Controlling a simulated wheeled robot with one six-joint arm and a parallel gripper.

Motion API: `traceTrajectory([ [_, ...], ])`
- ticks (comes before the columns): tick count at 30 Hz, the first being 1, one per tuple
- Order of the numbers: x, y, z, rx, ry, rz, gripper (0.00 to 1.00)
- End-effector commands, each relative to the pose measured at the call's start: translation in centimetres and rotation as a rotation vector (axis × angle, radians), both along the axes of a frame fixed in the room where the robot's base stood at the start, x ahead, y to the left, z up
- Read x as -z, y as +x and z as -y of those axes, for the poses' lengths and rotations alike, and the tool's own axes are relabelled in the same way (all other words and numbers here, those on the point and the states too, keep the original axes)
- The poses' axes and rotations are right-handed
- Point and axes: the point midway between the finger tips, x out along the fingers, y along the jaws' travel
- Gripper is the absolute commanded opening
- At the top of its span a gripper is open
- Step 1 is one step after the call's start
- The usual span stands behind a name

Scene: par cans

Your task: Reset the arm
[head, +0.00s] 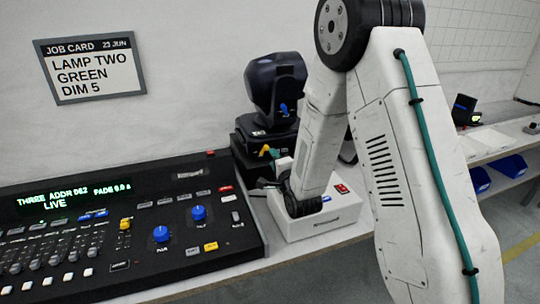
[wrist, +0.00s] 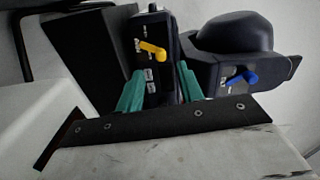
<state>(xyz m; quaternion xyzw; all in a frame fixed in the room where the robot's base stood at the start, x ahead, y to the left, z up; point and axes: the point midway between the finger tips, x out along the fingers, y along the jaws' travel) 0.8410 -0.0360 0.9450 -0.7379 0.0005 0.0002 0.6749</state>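My arm spans the right half of the head view. Its gripper is mostly hidden there behind my own arm links, low beside the black moving-head lamp (head: 275,85). In the wrist view my gripper (wrist: 160,88) shows two green fingers standing apart, with a black housing between and beyond them. I see nothing held between them. A yellow lever (wrist: 152,50) sits on that housing just above the fingers. A blue lever (wrist: 240,78) is on the lamp's other part to the right. Whether the fingers touch the housing cannot be told.
A black lighting desk (head: 120,235) fills the lower left. A white box (head: 335,215) with a red button stands under my arm. A job card (head: 90,68) hangs on the wall. Blue bins (head: 510,166) sit on the shelf at right. Free floor lies at the lower right.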

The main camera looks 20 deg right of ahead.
Motion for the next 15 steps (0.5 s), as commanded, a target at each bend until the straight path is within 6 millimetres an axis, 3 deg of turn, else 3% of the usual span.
traceTrajectory([
  [6, 0.0, -1.9, 0.0, 0.0, 0.0, -0.001, 0.37],
  [15, 0.0, -2.0, 0.0, 0.0, 0.0, -0.001, 0.37],
])
